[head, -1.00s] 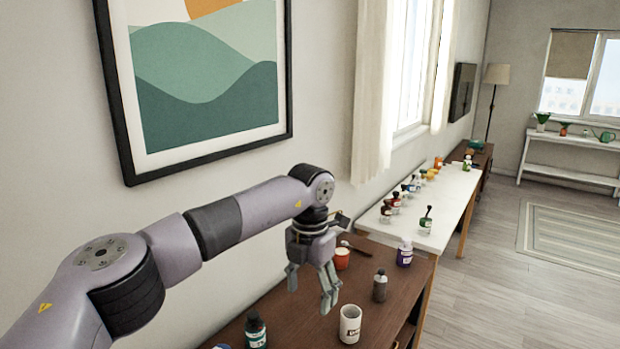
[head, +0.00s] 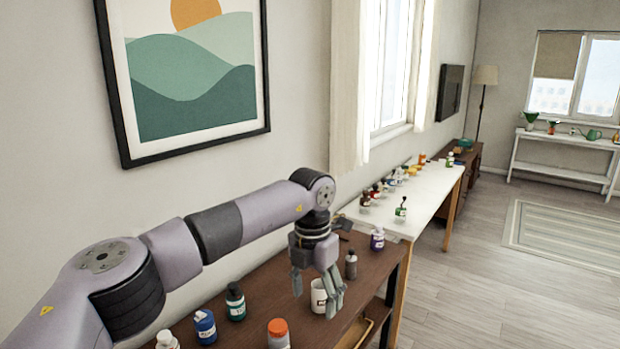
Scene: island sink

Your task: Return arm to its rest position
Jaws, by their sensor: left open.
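My left arm reaches in from the left, and its gripper (head: 318,296) hangs fingers down over the brown table (head: 268,293). The fingers are apart. My right gripper is out of the picture.
A dark bottle (head: 351,265) and a purple bottle (head: 377,239) stand beyond the gripper. Blue (head: 205,327), green (head: 235,302) and orange-capped (head: 278,333) containers stand nearer. A white table (head: 420,196) with several small bottles continues behind. The floor (head: 470,280) at right is clear.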

